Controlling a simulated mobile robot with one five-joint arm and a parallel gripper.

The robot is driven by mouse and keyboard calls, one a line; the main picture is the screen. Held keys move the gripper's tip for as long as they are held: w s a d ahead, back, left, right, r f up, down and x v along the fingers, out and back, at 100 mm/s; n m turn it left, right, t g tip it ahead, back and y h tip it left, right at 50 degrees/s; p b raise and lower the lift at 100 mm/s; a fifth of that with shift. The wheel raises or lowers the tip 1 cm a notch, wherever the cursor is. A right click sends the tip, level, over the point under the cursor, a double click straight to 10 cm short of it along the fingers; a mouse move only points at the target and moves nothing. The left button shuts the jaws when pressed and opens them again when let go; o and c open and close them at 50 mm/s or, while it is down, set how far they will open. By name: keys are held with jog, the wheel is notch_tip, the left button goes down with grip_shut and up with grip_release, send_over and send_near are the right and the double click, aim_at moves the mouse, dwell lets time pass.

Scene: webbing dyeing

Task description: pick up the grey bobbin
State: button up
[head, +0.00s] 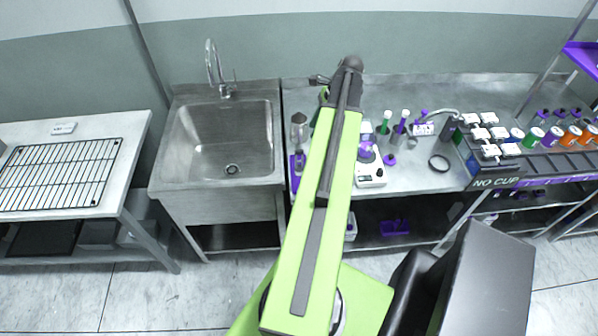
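I cannot make out a grey bobbin for certain in the head view; it may be hidden behind my arm or too small to tell. Several coloured spools (553,136), in green, white, orange and purple, stand in the dark rack at the right end of the steel counter (420,178). My arm reaches forward over the counter. My gripper (319,80) is at its far end near the back wall, partly hidden by the arm, and its fingers are too small to read.
A steel sink (232,140) with a tall tap is left of my arm. A black wire rack (60,175) lies on the left table.

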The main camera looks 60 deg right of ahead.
jog(key=b+x, duration=0.9)
jog(key=x, duration=0.2)
jog(key=shift+s+d+f, duration=0.1)
jog(key=shift+s+f, duration=0.05)
jog(key=shift+f, duration=0.05)
jog(key=shift+r, duration=0.1)
jog(key=b, duration=0.5)
send_over(297, 168)
notch_tip(297, 168, down, 5)
jog(key=shift+d, duration=0.1)
jog(key=shift+r, duration=0.2)
jog(key=shift+c, duration=0.5)
grip_shut()
